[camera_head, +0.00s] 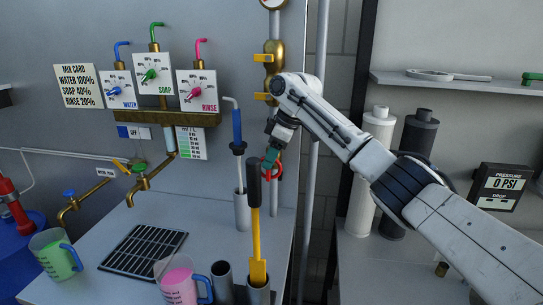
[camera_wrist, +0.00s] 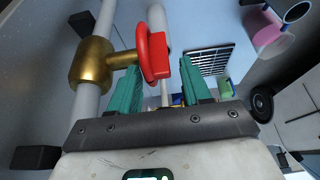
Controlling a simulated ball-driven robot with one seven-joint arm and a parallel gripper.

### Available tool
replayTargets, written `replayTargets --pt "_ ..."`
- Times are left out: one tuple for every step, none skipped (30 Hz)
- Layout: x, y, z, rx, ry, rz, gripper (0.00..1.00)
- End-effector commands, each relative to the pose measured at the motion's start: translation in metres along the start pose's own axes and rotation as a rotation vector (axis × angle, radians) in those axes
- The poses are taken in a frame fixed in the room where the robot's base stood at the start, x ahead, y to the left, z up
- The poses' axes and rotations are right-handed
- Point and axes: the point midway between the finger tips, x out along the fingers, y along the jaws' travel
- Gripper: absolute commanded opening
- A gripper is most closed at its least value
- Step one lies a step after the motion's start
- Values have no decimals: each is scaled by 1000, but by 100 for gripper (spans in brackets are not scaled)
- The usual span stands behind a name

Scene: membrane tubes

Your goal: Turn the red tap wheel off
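The red tap wheel (camera_wrist: 154,55) shows in the wrist view on a brass valve body (camera_wrist: 92,65) fitted to a pale pipe. It is seen almost edge-on, just past my fingertips. My gripper (camera_wrist: 161,72) is open, its two teal fingers apart on either side of a gap. The wheel overlaps the left finger in the picture; I cannot tell whether they touch. In the head view my gripper (camera_head: 269,159) is at the wheel (camera_head: 277,170), which is mostly hidden behind the fingers and a black-handled yellow tool.
The yellow tool (camera_head: 257,225) stands upright in a grey cup, close to my gripper. A blue-handled tool (camera_head: 237,130) stands in a tube to its left. A pink-filled mug (camera_head: 178,280), a green-filled mug (camera_head: 57,258) and a black drain grid (camera_head: 143,262) are on the counter.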

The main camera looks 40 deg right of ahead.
Motion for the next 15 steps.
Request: replayTargets --pt "0 0 0 0 0 0 42" --pt "0 0 0 0 0 0 40" --pt "0 0 0 0 0 0 36" --pt "0 0 0 0 0 0 33" --pt "0 0 0 0 0 0 30" --pt "0 0 0 0 0 0 26" --pt "0 0 0 0 0 0 23" --pt "0 0 0 0 -1 -1 20" --pt "0 0 0 0 -1 -1 17" --pt "0 0 0 0 -1 -2 14" --pt "0 -1 0 0 -1 -2 11" --pt "0 -1 0 -1 -2 -3 7" --pt "0 -1 0 -1 -2 -3 4" --pt "0 -1 0 -1 -2 -3 2" --pt "0 -1 0 -1 -2 -4 2"
